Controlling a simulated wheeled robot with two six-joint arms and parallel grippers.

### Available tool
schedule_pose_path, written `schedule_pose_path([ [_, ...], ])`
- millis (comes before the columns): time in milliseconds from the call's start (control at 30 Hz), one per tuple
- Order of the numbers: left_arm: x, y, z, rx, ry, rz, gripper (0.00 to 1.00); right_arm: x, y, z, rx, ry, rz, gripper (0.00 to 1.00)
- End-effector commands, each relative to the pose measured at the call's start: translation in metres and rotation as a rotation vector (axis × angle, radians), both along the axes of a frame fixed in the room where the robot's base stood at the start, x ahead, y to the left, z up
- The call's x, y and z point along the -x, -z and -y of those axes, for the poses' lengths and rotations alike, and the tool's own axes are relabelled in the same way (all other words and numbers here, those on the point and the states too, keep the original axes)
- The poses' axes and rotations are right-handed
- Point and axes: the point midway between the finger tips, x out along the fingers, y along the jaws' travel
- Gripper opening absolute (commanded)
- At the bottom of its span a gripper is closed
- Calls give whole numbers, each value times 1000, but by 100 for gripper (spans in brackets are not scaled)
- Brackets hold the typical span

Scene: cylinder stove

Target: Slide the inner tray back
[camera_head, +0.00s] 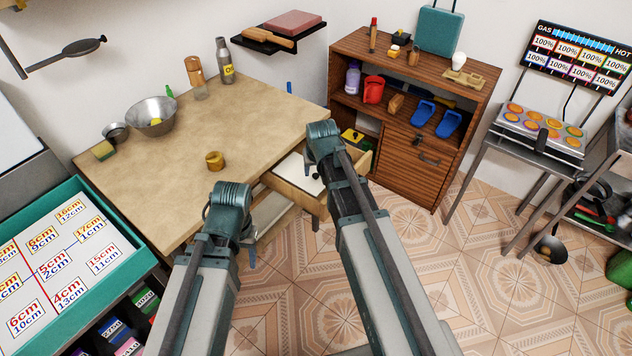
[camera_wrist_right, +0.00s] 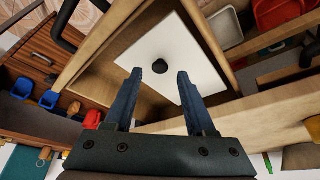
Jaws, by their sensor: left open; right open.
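The inner tray shows as a white panel with a black knob in the right wrist view (camera_wrist_right: 190,45). It lies inside the pulled-out wooden drawer (camera_wrist_right: 265,118) of the table, and part of it shows in the head view (camera_head: 297,172). My right gripper (camera_wrist_right: 159,74) is open and empty over the tray. The black knob (camera_wrist_right: 160,66) appears between its fingertips; I cannot tell whether they touch it. My left gripper (camera_head: 252,256) is low beside the table's front edge, mostly hidden behind its own arm.
The wooden table (camera_head: 235,125) holds a metal bowl (camera_head: 151,115), a bottle (camera_head: 224,62) and a small round wooden jar (camera_head: 214,160). A brown cabinet (camera_head: 415,110) stands right of the drawer. A teal-edged board (camera_head: 75,255) is at the left. The tiled floor is open in front.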

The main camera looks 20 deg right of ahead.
Motion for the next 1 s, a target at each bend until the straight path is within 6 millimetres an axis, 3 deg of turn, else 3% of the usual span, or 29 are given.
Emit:
schedule_pose_path([
  [33,0,13,0,0,0,0,58,-4,13,1,0,0,0,56],
  [133,0,21,0,0,0,0,58,-8,21,1,0,0,0,56],
  [500,0,23,0,0,0,0,58,-9,23,1,0,0,0,56],
  [800,0,23,0,0,0,0,58,-9,23,1,0,0,0,3],
  [1000,0,23,0,0,0,0,58,-9,23,1,0,0,0,0],
])
